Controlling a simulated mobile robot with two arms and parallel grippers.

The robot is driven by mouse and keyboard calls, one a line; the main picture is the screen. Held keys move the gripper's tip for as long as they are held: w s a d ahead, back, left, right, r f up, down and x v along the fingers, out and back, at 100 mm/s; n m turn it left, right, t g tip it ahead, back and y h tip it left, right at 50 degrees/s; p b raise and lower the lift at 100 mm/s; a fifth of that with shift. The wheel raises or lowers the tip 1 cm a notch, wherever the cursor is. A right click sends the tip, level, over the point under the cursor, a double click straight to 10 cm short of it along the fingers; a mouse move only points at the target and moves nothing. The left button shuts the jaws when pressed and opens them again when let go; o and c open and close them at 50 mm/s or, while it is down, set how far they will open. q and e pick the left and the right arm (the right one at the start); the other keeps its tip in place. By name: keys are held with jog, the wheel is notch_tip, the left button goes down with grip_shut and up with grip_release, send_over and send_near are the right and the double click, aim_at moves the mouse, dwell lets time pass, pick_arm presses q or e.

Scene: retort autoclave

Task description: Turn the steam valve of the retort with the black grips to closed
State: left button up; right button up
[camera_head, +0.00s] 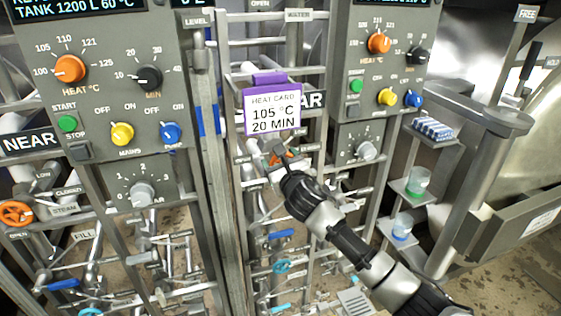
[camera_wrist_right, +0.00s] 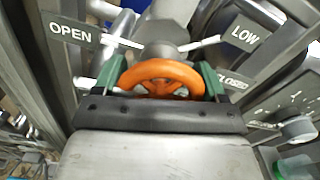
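An orange handwheel (camera_wrist_right: 162,79) sits at the middle of the right wrist view, on a metal valve stem. My right gripper (camera_wrist_right: 162,82) has its green-padded fingers on opposite sides of the rim, with no clear gap between pads and wheel. A plate reading OPEN (camera_wrist_right: 71,32) is on the left of it, and plates reading LOW (camera_wrist_right: 244,35) and CLOSED (camera_wrist_right: 232,82) are on the right. In the head view my right gripper (camera_head: 281,160) is at this wheel, mostly hiding it, below a heat card (camera_head: 273,108). My left gripper is out of view.
Another orange handwheel (camera_head: 16,213) with a STEAM plate is at the far left. Control panels (camera_head: 110,85) and (camera_head: 385,70) flank the pipes. Metal uprights and pipes crowd my right arm. Small shelves with cups (camera_head: 418,180) stand to its right.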

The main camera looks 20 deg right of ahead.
jog(key=c, duration=0.4)
